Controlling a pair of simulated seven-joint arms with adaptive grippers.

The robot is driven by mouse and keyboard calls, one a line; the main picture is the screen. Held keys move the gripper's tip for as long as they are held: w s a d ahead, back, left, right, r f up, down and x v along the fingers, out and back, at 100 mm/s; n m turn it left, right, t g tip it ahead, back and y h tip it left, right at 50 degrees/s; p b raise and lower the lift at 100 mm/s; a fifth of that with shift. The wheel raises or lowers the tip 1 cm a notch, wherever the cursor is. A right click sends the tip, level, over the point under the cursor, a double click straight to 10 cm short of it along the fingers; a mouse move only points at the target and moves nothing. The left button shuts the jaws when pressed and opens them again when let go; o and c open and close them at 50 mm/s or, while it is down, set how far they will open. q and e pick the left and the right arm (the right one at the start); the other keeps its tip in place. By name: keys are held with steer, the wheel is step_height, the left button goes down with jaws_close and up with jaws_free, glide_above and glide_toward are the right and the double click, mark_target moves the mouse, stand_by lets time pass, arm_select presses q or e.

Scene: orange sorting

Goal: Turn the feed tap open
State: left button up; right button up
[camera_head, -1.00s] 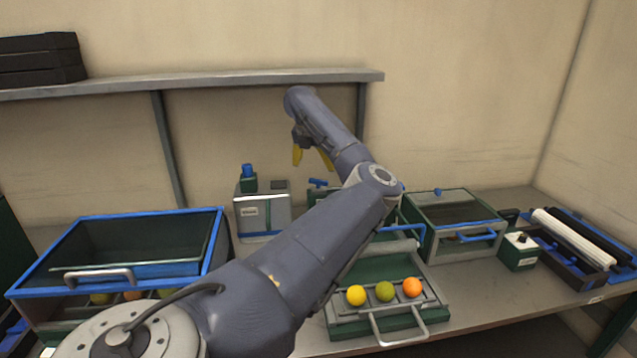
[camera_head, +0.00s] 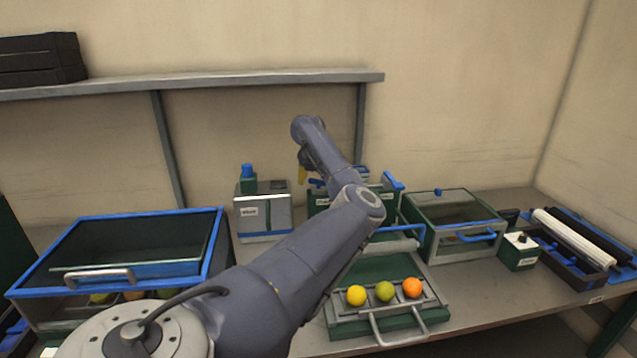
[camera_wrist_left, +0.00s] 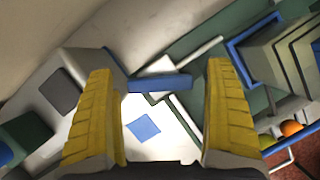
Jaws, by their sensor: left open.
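The blue tap handle (camera_wrist_left: 158,83) lies between my fingers in the left wrist view, with clear room on both sides. In the head view the blue handle (camera_head: 317,183) shows behind my arm, at the back of the bench. My left gripper (camera_wrist_left: 158,70) is open and empty, its yellow fingers apart on either side of the handle. In the head view only a yellow finger (camera_head: 302,174) shows beside the handle; my arm hides the rest. I cannot tell how far the fingers stand above the handle. My right gripper is not in view.
A white labelled box (camera_head: 264,212) stands just left of the tap. A tray (camera_head: 372,328) with yellow, green and orange fruit lies in front. A blue-rimmed bin (camera_head: 215,240) is at left, a lidded box (camera_head: 440,245) at right. A shelf (camera_head: 220,82) runs above.

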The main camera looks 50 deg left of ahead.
arm_select(q)
steer(key=c, duration=1.2)
steer(key=shift+c, duration=0.2)
steer(key=shift+n+g+y, duration=0.3)
steer(key=shift+n+y, duration=0.1)
steer(key=shift+n, duration=1.05)
steer(key=shift+n+g+y, duration=0.3)
steer(key=shift+n+y, duration=0.1)
steer(key=shift+n, duration=1.05)
steer(key=shift+r, duration=0.1)
steer(key=o, duration=1.2)
steer(key=shift+o, duration=0.2)
